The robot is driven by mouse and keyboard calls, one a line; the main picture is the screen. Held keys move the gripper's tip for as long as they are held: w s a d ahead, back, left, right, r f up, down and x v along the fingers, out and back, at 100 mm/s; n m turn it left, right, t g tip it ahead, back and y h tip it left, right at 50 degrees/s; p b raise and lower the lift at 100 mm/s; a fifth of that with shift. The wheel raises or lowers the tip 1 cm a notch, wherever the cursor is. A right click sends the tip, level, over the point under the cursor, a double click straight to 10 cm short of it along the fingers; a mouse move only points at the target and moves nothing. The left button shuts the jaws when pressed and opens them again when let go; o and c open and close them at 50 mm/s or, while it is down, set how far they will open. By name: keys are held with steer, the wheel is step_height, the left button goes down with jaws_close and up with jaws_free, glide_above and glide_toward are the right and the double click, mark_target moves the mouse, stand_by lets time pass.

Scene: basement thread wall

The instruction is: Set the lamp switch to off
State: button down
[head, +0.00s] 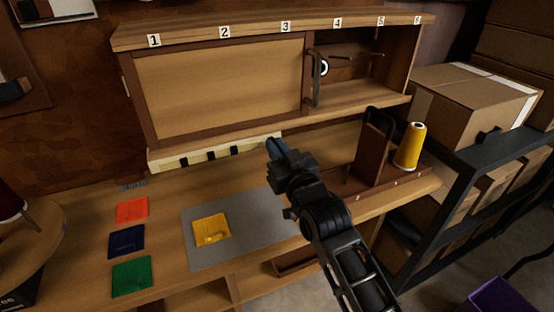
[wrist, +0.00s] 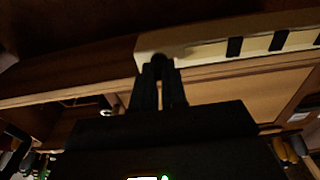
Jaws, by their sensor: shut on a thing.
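A cream strip (head: 200,156) with dark slots or switches runs under the wall cabinet. It also shows in the wrist view (wrist: 210,42), where its end lies just beyond my fingertips. No label on it can be read, so I cannot tell which part is the lamp switch. My gripper (head: 274,146) is at the right end of the strip. In the wrist view my gripper (wrist: 160,66) has its fingers close together around a small dark knob-like piece at the strip's end. The fingers hide most of that piece, and its setting cannot be seen.
The cabinet (head: 220,88) above has a sliding panel and numbered places. A yellow thread spool (head: 410,147) stands on a wooden ledge at right. A grey mat (head: 258,236) holds a yellow square (head: 211,230). Boxes (head: 470,105) fill the right side.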

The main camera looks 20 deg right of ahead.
steer(key=shift+f+b, duration=0.1)
steer(key=shift+b, duration=0.3)
steer(key=c, duration=1.2)
jaws_free()
steer(key=shift+o, duration=0.2)
steer(key=s, duration=0.7)
steer(key=shift+s+f, duration=0.4)
steer(key=shift+f, duration=0.05)
